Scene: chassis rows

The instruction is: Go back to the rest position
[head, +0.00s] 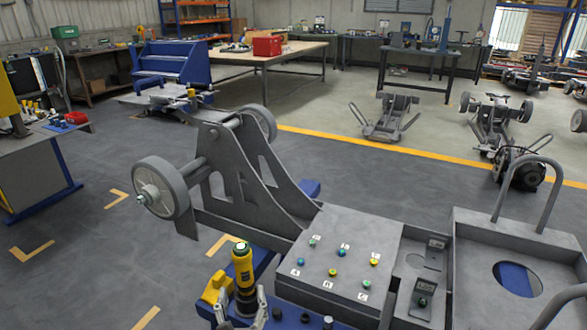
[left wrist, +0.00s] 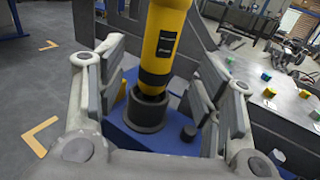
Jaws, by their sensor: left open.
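My left gripper (head: 241,306) is at the bottom of the head view, open. Its fingers stand on either side of a yellow and black power tool (head: 243,265). In the left wrist view the same tool (left wrist: 164,40) stands upright with its lower end in a dark round holder (left wrist: 146,110). Gaps show between the tool and both finger pads of the left gripper (left wrist: 158,92). The holder sits on a blue surface (left wrist: 115,136). My right gripper is in neither view.
A grey chassis (head: 255,190) with wheels stands just beyond the left gripper. Its panel (head: 335,245) with coloured knobs lies to the right. A yellow object (head: 216,288) is close left of the tool. Open floor (head: 80,225) lies to the left.

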